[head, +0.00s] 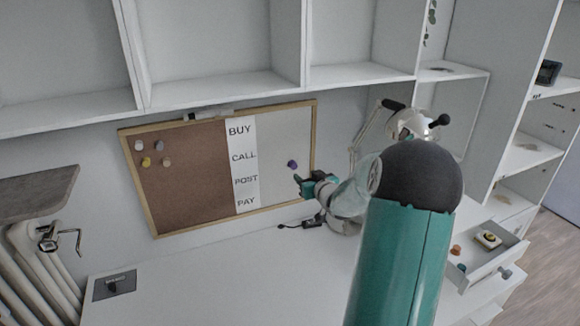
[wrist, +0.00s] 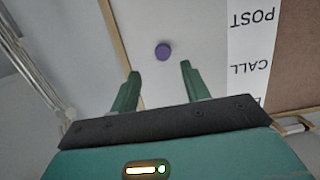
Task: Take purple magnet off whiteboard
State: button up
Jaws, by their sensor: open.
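The purple magnet (head: 292,164) sits on the white right-hand part of the whiteboard (head: 275,190), to the right of the lettered strip. In the wrist view the purple magnet (wrist: 163,51) lies beyond the fingertips, roughly in line with the space between them. My gripper (head: 299,181) is close to the board, just below and right of the magnet in the head view. Its two green fingers (wrist: 160,72) are apart with nothing between them. The magnet is fully visible in the wrist view and does not touch the fingers there.
A desk lamp (head: 405,122) stands right of the board. An open drawer (head: 487,258) with small items is at the right. Shelves overhang the board; the desk top (head: 220,275) is mostly clear.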

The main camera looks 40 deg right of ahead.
aim_at(294, 167)
jog(key=x, duration=0.8)
jog(key=shift+w+a+r, duration=0.1)
jog(key=shift+w, duration=0.2)
jog(key=shift+r, duration=0.1)
grip_shut()
